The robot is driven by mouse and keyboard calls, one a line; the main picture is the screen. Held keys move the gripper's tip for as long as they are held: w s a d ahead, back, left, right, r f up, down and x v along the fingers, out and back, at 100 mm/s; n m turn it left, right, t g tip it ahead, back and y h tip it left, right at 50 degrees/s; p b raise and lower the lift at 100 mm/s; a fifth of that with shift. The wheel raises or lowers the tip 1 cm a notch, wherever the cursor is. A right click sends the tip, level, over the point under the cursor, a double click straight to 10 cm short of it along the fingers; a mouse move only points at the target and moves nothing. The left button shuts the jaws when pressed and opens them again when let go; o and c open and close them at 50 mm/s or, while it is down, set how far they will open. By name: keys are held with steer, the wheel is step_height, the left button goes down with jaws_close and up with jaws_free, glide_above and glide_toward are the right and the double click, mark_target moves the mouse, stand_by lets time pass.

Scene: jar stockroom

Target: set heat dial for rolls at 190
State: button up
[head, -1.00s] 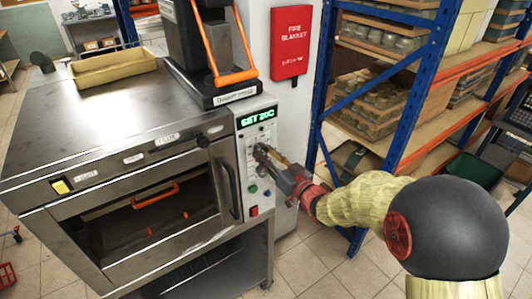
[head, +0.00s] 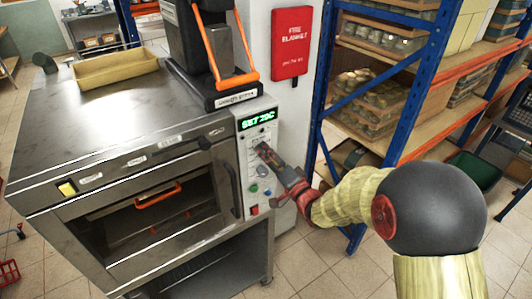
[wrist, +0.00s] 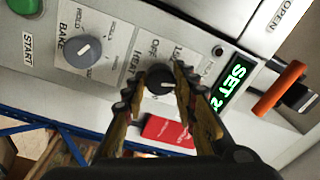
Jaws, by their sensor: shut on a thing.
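The heat dial (wrist: 159,79) is a dark round knob with a pale pointer line, on the oven's pale control panel (head: 252,183). My gripper (wrist: 160,85) has its two fingers on either side of this dial and is shut on it. In the head view my gripper (head: 264,150) reaches the panel from the right and hides the dial. The green display (head: 257,120) above it reads "SET 20C"; the wrist view shows part of this display (wrist: 231,87). The label by the dial shows "OFF" and part of "HEAT"; most of its scale is hidden.
A grey dial (wrist: 83,50) marked bake and hold and a green start button (wrist: 24,5) sit beside the heat dial. The oven door handle (head: 231,188) is left of the panel. A blue shelf upright (head: 393,125) stands to the right.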

steer(key=m+p, duration=0.1)
steer(key=m, duration=0.3)
steer(key=shift+m, duration=0.4)
steer(key=shift+m+h+p, duration=0.3)
steer(key=shift+m+p, duration=0.4)
steer(key=shift+m, duration=1.3)
steer(key=o, duration=1.2)
steer(key=shift+c, duration=0.2)
steer(key=v, duration=1.2)
